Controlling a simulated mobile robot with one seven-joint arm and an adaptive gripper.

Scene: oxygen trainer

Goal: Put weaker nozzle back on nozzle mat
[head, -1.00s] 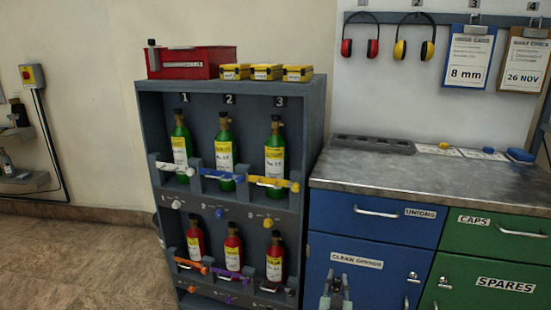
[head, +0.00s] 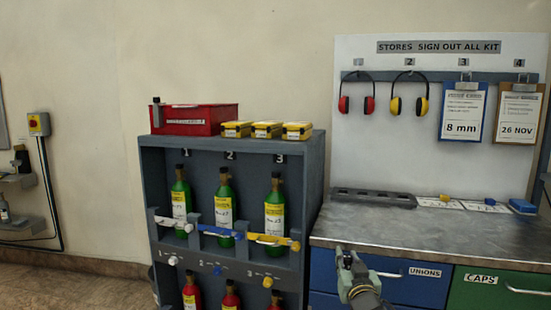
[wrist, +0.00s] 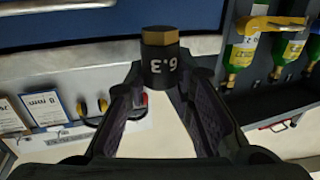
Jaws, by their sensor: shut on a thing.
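My gripper (head: 348,256) is in front of the bench's upper blue drawer, near the worktop's front edge. In the wrist view my gripper (wrist: 160,95) is shut on a dark nozzle (wrist: 160,65) with a brass-coloured end and a pale figure that looks like 6.3. The nozzle sits between the fingertips; in the head view I cannot make it out. I cannot identify the nozzle mat for certain. A dark strip with several recesses (head: 374,198) lies at the back of the worktop, with white cards (head: 427,202) to its right.
The steel worktop (head: 420,228) is clear at the front. A yellow piece (head: 444,198), a small blue piece (head: 490,202) and a blue block (head: 522,206) lie at its back right. The bottle rack (head: 312,170) stands to the left. Ear defenders (head: 408,106) hang above.

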